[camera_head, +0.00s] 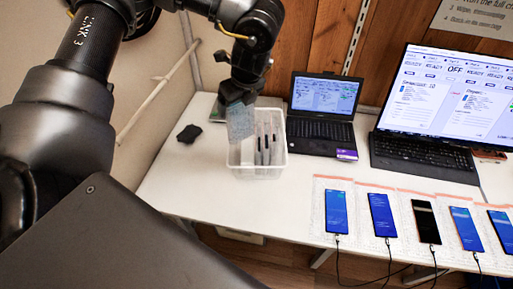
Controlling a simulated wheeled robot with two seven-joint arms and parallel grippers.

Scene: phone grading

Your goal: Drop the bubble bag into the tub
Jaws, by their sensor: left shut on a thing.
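The bubble bag (239,122) is a pale grey-blue, textured pouch hanging upright from my left gripper (239,97). My left gripper is shut on its upper end. The tub (257,172) is a clear white plastic bin on the white table. The bag hangs over the left side of the tub, with its lower end near the tub's rim; I cannot tell whether it is inside. Several other bags with dark items (268,145) stand in the tub's right part. My right gripper is not in view.
A laptop (321,107) stands right of the tub, and a large monitor (449,95) with a keyboard is further right. Several phones (336,211) lie on bubble bags along the front edge, with cables hanging down. A small black object (189,134) lies left of the tub.

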